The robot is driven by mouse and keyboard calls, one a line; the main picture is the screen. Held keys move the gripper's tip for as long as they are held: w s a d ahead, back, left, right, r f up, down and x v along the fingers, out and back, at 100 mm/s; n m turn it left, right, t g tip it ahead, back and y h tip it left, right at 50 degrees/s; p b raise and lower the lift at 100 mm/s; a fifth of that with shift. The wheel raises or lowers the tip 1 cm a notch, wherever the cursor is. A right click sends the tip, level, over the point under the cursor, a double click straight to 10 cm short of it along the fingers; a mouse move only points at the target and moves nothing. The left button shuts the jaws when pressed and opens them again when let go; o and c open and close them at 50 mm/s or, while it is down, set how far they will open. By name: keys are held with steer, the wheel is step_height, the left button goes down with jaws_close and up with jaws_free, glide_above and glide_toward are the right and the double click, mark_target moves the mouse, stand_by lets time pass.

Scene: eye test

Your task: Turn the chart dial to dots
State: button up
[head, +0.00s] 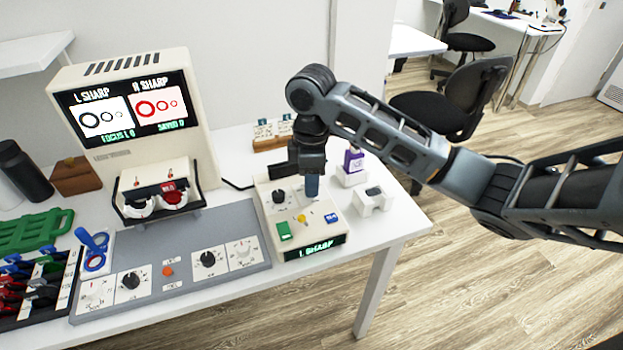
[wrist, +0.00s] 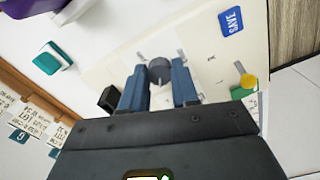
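My gripper (head: 312,194) points down over the box. Its blue fingers stand on either side of the grey dial, with small gaps apparent; touch is unclear. Dial labels are too small to read.
A grey panel (head: 189,263) with several dials lies left of the box. A white block (head: 373,200) and a purple-topped item (head: 353,162) stand to its right. A card rack (head: 269,143) stands behind. The table's front edge runs close below the box.

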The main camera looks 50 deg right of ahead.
jaws_close()
steer(key=m+p, duration=0.4)
steer(key=m, duration=0.1)
steer(key=shift+a+r, duration=0.15)
steer(key=shift+m+p, duration=1.4)
steer(key=shift+p, duration=0.1)
steer(key=shift+f, duration=0.2)
steer(key=o, duration=0.5)
jaws_free()
steer(key=shift+o, duration=0.2)
